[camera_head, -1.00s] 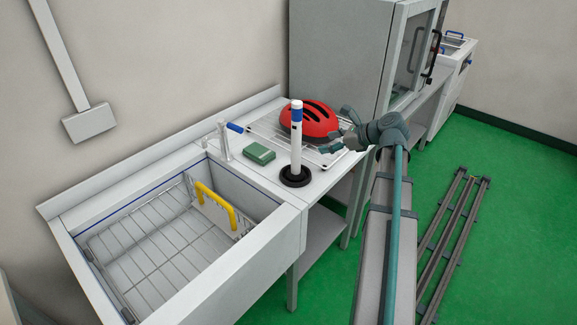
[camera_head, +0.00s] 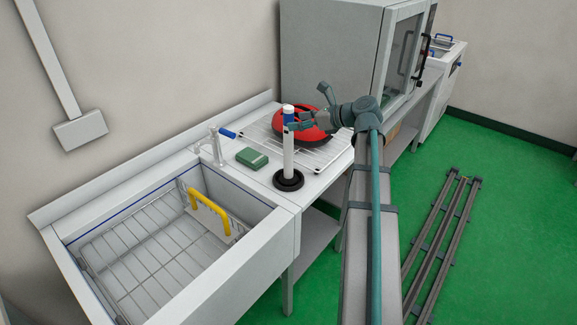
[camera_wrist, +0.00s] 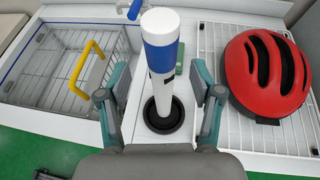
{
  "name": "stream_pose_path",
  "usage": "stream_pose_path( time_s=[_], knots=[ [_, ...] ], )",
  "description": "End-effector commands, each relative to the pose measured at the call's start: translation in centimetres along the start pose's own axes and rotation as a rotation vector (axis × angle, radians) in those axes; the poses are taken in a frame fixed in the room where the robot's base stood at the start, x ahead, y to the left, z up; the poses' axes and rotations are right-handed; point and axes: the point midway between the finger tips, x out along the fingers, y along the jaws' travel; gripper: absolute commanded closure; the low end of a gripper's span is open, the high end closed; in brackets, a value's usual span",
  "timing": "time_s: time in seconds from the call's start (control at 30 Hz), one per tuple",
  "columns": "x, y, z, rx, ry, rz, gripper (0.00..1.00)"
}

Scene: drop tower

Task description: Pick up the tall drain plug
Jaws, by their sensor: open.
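The tall drain plug (camera_head: 288,160) stands upright on the counter to the right of the sink. It has a round black base, a white shaft and a blue band near its white top. In the wrist view the plug (camera_wrist: 160,60) rises between the two fingers of my gripper (camera_wrist: 160,100), with a visible gap on each side. My gripper (camera_head: 294,126) is open and level with the upper shaft in the head view. No finger clearly touches the plug in the wrist view.
A red helmet (camera_head: 316,122) lies on a wire rack (camera_head: 322,155) just right of the plug. A green sponge-like block (camera_head: 252,158), a tap (camera_head: 216,145) and a sink (camera_head: 270,240) with a yellow-handled basket (camera_head: 209,212) are to the left. A cabinet (camera_head: 330,45) stands behind.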

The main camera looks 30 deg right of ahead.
Motion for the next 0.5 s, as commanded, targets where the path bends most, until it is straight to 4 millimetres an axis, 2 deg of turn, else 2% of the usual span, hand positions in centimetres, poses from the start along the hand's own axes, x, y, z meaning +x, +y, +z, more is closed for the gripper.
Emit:
stream_pose_path(
  time_s=[0.3, 0.5],
  knots=[
    [4.0, -0.2, 0.1, 0.001, 0.001, 0.002, 0.35],
    [4.6, -0.2, -0.1, 0.0, 0.0, -0.001, 0.35]
  ],
)
